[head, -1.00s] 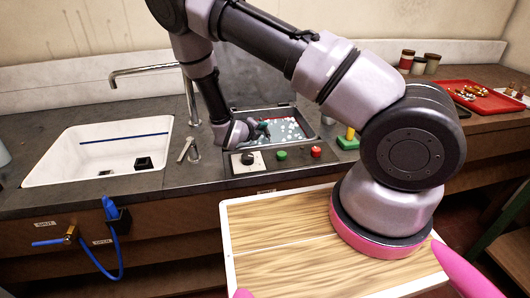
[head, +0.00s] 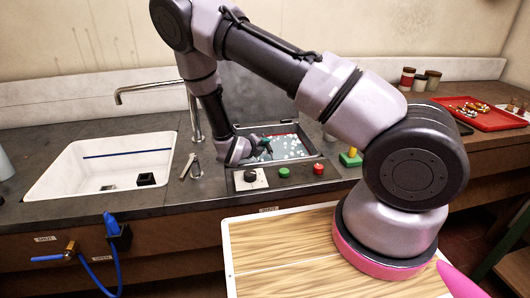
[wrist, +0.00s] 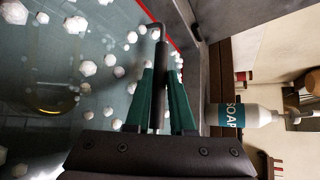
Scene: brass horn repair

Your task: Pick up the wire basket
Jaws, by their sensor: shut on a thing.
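My gripper (wrist: 160,78) is shut on a dark bent rod (wrist: 157,48), which looks like the wire basket's handle. The rod stands between the green fingers and bends over at its top. The rest of the basket cannot be made out. In the head view my gripper (head: 264,146) is at the left part of a tank (head: 326,150) set in the counter. The tank holds teal liquid with white flecks, which also fills the left of the wrist view. A faint brass-coloured glow shows there, its source unclear.
A soap bottle (wrist: 250,115) stands beside the tank. A panel in front of it has a knob (head: 250,176), a green button (head: 283,172) and a red button (head: 318,168). A white sink (head: 60,180) is to the left, a red tray (head: 492,120) far right.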

